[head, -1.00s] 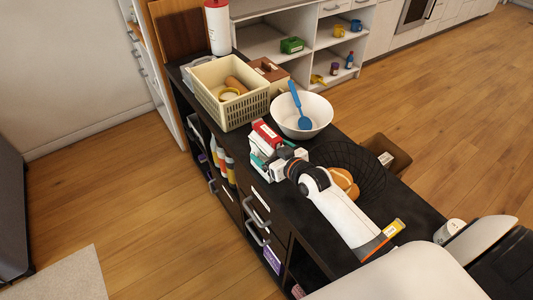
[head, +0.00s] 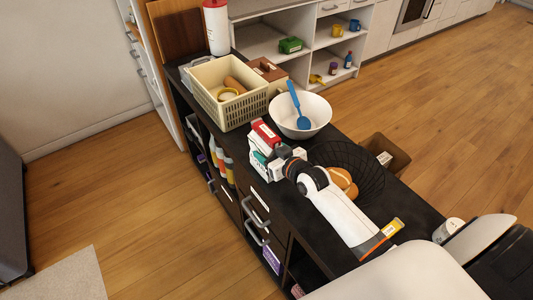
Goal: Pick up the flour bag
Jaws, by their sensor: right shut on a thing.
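The flour bag (head: 262,141), white with a red top and a teal patch low on its side, is at the left edge of the dark counter, in front of the cream basket. My right gripper (head: 273,164) reaches it from the lower right and is shut on it. The gripper hides part of the bag's lower right side. I cannot tell whether the bag's base touches the counter. My left gripper is not in view.
A white bowl (head: 315,113) with a blue spoon (head: 297,103) stands right behind the bag. A cream basket (head: 222,106) and a brown box (head: 268,72) are farther back. A black wire basket (head: 372,168) with orange-brown items lies beside my right arm. Bottles stand on a shelf below.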

